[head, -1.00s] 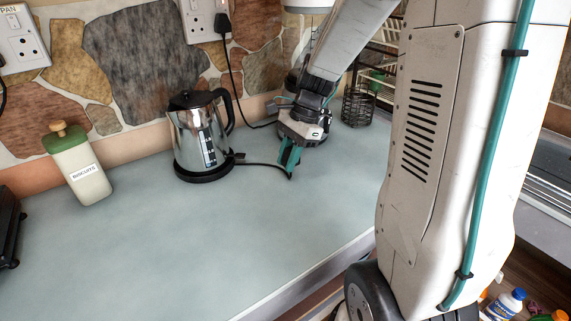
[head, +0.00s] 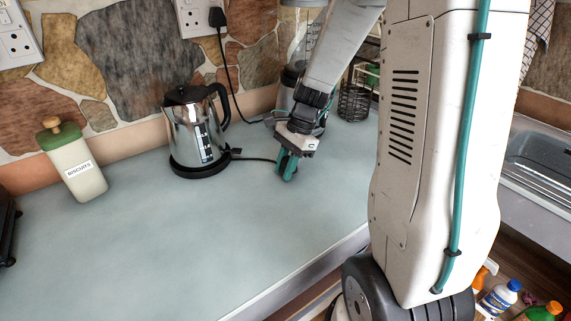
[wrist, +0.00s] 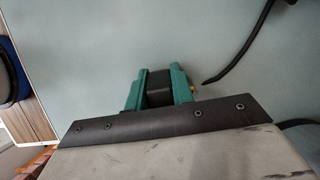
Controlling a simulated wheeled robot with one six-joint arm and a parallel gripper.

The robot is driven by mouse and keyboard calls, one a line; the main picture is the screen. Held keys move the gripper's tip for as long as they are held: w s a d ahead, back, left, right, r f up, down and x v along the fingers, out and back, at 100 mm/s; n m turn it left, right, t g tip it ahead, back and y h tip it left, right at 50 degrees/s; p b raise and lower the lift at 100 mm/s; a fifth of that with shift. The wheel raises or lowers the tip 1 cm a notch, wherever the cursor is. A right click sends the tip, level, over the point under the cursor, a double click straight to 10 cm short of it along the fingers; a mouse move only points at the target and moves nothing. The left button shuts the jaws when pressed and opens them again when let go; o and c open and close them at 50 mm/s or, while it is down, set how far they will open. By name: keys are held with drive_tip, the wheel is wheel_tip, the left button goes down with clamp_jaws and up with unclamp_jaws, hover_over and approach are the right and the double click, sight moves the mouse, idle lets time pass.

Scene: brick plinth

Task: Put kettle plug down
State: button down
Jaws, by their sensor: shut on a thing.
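The kettle plug (wrist: 158,88) is a black block with a brass-coloured pin showing at its right side in the wrist view. My gripper (wrist: 156,86) is shut on it, with one green finger on each side. In the head view my gripper (head: 288,168) is low over the worktop, right of the kettle, and its fingers hide the plug. I cannot tell whether the plug touches the worktop. The steel kettle (head: 185,128) stands upright on its black base. A black cable (head: 252,158) runs from the base towards my gripper.
The pale worktop (head: 180,240) is clear in front of the kettle. A wire holder (head: 354,103) and a blender (head: 300,45) stand behind my arm. Another plug (head: 216,17) sits in the wall socket (head: 196,14).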

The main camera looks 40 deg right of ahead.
drive_tip(key=c, duration=1.2)
unclamp_jaws()
drive_tip(key=shift+r, duration=0.15)
drive_tip(key=shift+r, duration=0.35)
drive_tip(key=v, duration=1.2)
drive_tip(key=s+a+r+n+h, duration=0.1)
drive_tip(key=s+a+n+h, duration=0.1)
drive_tip(key=s+a+n, duration=0.4)
drive_tip(key=s+a+r+n+t+h, duration=0.1)
drive_tip(key=s+a+r+n+h, duration=0.1)
drive_tip(key=s+a+n, duration=0.5)
drive_tip(key=shift+s+r+n, duration=0.3)
drive_tip(key=shift+s+n, duration=2.2)
drive_tip(key=shift+s, duration=1.4)
drive_tip(key=shift+a, duration=0.15)
